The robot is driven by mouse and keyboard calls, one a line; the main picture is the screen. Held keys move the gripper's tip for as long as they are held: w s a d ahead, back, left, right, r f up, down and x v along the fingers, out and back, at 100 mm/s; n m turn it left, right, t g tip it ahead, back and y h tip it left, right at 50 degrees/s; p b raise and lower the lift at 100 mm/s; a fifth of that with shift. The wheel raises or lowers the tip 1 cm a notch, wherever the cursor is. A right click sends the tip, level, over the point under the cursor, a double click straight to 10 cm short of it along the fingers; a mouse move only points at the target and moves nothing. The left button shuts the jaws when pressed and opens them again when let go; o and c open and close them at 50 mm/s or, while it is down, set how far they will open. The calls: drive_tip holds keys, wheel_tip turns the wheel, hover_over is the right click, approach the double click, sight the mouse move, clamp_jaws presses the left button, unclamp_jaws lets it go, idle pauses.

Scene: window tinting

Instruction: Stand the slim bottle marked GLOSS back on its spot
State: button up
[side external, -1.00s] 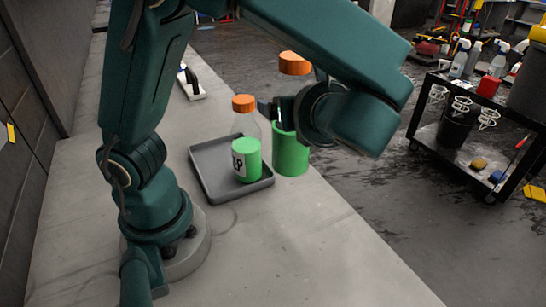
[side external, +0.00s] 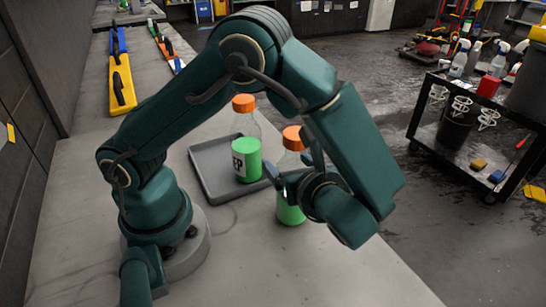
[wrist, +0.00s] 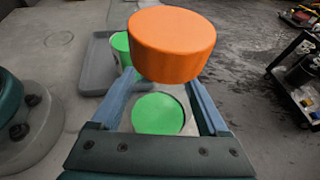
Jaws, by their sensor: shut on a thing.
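My gripper (side external: 289,176) is shut around a clear bottle (side external: 291,211) with an orange cap and green liquid. The bottle is upright at the near right side of the grey tray, over the counter. I cannot tell whether its base touches the counter. Its label is hidden, so I cannot read GLOSS. In the wrist view the orange cap (wrist: 172,45) is between and above the fingers (wrist: 163,88), with green liquid (wrist: 158,113) below. A faint round mark (wrist: 58,38) shows on the counter.
A second orange-capped bottle (side external: 246,160) with green liquid and a label ending in "EP" stands in the grey tray (side external: 212,165). Yellow and blue tools (side external: 122,85) lie along the far counter. A black cart (side external: 470,140) stands right, beyond the counter edge.

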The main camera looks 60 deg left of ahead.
drive_tip(key=shift+f, duration=0.1)
drive_tip(key=o, duration=1.5)
drive_tip(key=shift+d+r, duration=0.25)
drive_tip(key=shift+d, duration=0.1)
drive_tip(key=v, duration=1.1)
drive_tip(key=shift+s+d, duration=0.1)
drive_tip(key=shift+d, duration=0.05)
